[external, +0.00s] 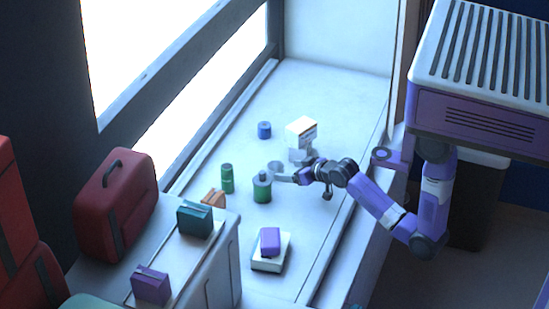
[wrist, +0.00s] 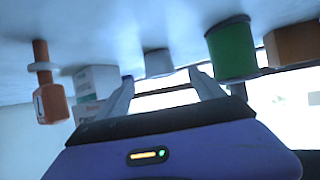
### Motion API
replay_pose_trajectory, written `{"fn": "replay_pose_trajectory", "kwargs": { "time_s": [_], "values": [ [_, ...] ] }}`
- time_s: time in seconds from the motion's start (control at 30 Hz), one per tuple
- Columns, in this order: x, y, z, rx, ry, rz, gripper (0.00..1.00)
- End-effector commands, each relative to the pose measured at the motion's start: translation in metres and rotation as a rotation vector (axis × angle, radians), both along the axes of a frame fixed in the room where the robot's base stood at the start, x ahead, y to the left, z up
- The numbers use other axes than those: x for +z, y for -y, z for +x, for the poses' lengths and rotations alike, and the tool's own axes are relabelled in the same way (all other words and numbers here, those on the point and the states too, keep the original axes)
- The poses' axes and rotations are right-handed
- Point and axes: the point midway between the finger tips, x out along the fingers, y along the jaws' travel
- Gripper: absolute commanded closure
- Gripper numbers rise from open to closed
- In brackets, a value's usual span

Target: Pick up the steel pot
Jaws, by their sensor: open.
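The steel pot is a small plain grey cylinder (wrist: 158,62) in the middle of the wrist view, beyond and between my fingertips. In the external view a small grey pot (external: 275,166) shows just past the end of my arm, partly hidden. My gripper (wrist: 160,78) is open, with its two fingers apart and nothing between them. In the external view my gripper (external: 282,178) is low over the white counter, close to the pot. I cannot tell the exact gap.
A green bottle (external: 262,189) stands close beside my gripper, with a green can (external: 227,178) to its left. A white box (external: 301,130) and a blue can (external: 264,130) stand behind. A purple item (external: 270,241) lies in front. An orange bottle (wrist: 52,103) is left in the wrist view.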

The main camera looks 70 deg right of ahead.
Motion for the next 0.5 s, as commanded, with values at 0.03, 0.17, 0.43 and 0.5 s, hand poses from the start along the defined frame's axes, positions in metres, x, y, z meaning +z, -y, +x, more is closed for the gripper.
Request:
{"fn": "replay_pose_trajectory", "kwargs": {
  "time_s": [0.03, 0.17, 0.43, 0.5],
  "values": [
    [-0.003, 0.000, -0.001, -0.001, -0.013, 0.006, 0.23],
    [-0.009, 0.002, 0.005, -0.003, -0.024, 0.013, 0.23],
    [-0.019, 0.011, 0.027, -0.002, -0.023, 0.013, 0.23],
    [-0.021, 0.015, 0.036, -0.002, -0.020, 0.013, 0.23]
  ]
}}
